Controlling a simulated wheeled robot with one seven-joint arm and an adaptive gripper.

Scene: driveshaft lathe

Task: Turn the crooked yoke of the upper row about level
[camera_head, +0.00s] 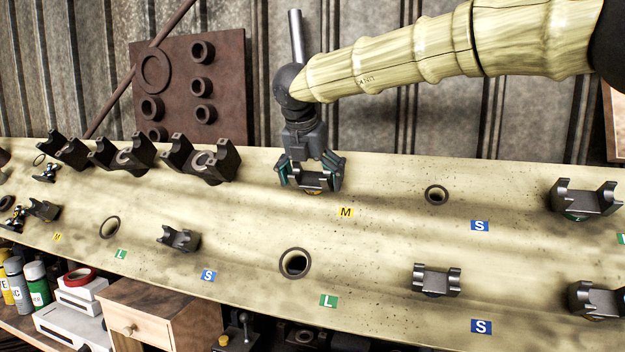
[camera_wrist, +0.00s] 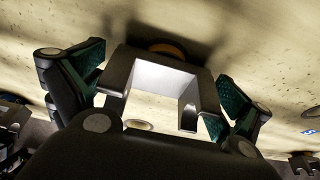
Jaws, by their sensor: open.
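A dark grey yoke (camera_head: 312,182) sits on the upper row of the slanted pale board, above the yellow M label (camera_head: 346,212). An orange ring shows at its base. My gripper (camera_head: 311,175) points down over this yoke, open, with one green-padded finger on each side. In the wrist view the same yoke (camera_wrist: 158,72) stands between the two fingers (camera_wrist: 160,85), looking slightly tilted in the picture. Gaps show between the pads and the yoke. Part of the yoke is hidden by my gripper in the head view.
Another upper-row yoke (camera_head: 585,200) sits at the far right, with an empty ring hole (camera_head: 436,195) between. Lower-row yokes (camera_head: 437,280) and a larger hole (camera_head: 295,263) lie in front. Several big dark brackets (camera_head: 205,160) stand along the board's back edge at left.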

